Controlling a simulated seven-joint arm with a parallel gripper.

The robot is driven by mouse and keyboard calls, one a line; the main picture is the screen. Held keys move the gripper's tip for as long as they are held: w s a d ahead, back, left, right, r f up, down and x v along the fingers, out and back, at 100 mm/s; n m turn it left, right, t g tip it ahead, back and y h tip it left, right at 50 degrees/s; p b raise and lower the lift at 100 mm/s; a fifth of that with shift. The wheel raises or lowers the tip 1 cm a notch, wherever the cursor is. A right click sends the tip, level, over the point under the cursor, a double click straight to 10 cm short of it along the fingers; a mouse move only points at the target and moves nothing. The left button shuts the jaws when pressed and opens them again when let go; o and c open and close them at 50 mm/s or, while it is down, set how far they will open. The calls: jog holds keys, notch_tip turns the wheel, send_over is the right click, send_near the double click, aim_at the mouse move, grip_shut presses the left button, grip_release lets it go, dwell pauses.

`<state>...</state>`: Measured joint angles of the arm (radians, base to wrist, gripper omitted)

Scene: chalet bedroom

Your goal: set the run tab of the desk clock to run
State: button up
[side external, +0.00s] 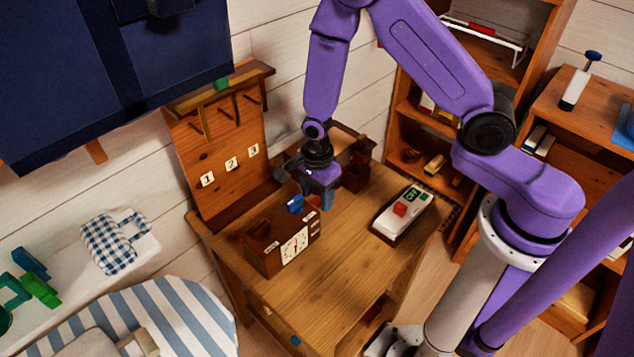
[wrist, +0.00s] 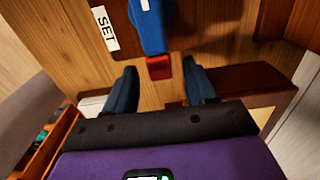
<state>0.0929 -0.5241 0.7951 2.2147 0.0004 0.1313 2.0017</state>
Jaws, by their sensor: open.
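The desk clock (side external: 262,249) is a brown wooden box with a white dial, standing on the wooden desk. A blue tab (side external: 295,203) shows on its upper part; in the wrist view a blue tab (wrist: 148,24) with a white mark lies beside a white label reading SET (wrist: 103,28). A small red piece (wrist: 159,68) sits at the tab's near end. My gripper (side external: 318,195) is just beside the clock, at its back right. In the wrist view its blue fingers (wrist: 161,84) are apart with nothing held; the tab is ahead of them. A RUN label is not readable.
A wooden board with numbered labels and pegs (side external: 222,150) rises behind the clock. A dark red container (side external: 356,172) stands behind my gripper. The desk's front (side external: 325,285) is clear.

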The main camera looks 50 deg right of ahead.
aim_at(317, 200)
notch_tip(317, 200, up, 17)
jog(key=shift+r, duration=0.2)
dwell(0.6)
jog(key=s+d+r+n, duration=0.2)
jog(key=s+n, duration=0.9)
jog(key=n, duration=0.4)
jog(key=s+d+r+n, duration=0.3)
jog(key=s+n, duration=0.9)
jog(key=n, duration=0.3)
jog(key=shift+d+r+n, duration=0.2)
jog(key=shift+d+n, duration=0.05)
jog(key=shift+n, duration=0.05)
dwell(1.5)
